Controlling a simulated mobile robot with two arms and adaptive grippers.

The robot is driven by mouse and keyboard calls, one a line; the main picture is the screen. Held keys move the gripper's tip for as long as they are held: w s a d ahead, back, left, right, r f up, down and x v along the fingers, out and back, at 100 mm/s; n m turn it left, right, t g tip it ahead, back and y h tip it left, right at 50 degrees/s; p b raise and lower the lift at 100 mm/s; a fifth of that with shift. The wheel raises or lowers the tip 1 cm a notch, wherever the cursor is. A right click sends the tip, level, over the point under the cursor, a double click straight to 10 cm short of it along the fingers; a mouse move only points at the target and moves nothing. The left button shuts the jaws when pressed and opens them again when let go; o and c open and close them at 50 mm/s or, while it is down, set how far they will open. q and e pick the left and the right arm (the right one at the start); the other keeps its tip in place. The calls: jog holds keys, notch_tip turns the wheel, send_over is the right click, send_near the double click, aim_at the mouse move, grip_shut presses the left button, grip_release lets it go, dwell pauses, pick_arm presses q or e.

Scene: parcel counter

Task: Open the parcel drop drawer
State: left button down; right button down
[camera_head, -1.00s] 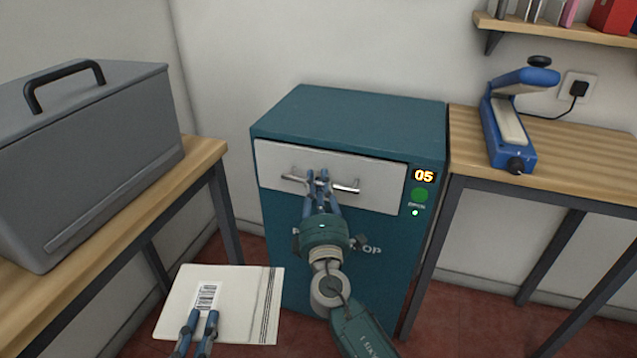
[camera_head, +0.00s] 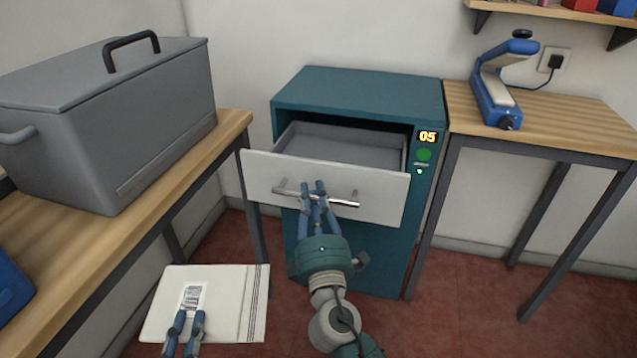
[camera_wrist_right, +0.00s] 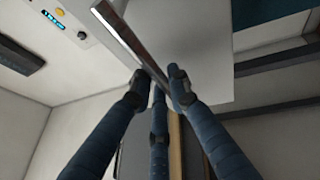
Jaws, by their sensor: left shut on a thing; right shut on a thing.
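The teal parcel cabinet (camera_head: 350,92) stands against the wall. Its white-fronted drawer (camera_head: 380,207) is pulled out part way, and the grey inside (camera_head: 340,150) shows empty where I can see it. My right gripper (camera_head: 314,190) is shut on the drawer's metal bar handle (camera_head: 343,203). In the right wrist view the fingers (camera_wrist_right: 160,80) close around the handle (camera_wrist_right: 120,35). My left gripper (camera_head: 187,318) is shut on a flat white parcel (camera_head: 222,312) with a barcode label, held low at the left of the drawer, apart from it.
A grey lidded box (camera_head: 150,120) stands on the left wooden table (camera_head: 150,215). A blue heat sealer (camera_head: 497,95) sits on the right table (camera_head: 570,125). The display (camera_head: 428,136) reads 05 above a green button (camera_head: 424,155). Red floor is open at the lower right.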

pick_arm(q)
jog(key=shift+f, duration=0.2)
pick_arm(e)
jog(key=shift+s+a+f, duration=0.1)
jog(key=shift+s+a, duration=0.1)
jog(key=shift+s, duration=0.55)
jog(key=shift+s+a, duration=0.25)
jog(key=shift+s, duration=0.45)
jog(key=shift+s+a+f, duration=0.1)
jog(key=shift+s+a, duration=0.1)
jog(key=shift+s, duration=0.55)
jog(key=c, duration=1.7)
grip_release()
jog(key=shift+r, duration=0.1)
jog(key=shift+o, duration=0.2)
jog(key=v, duration=1.2)
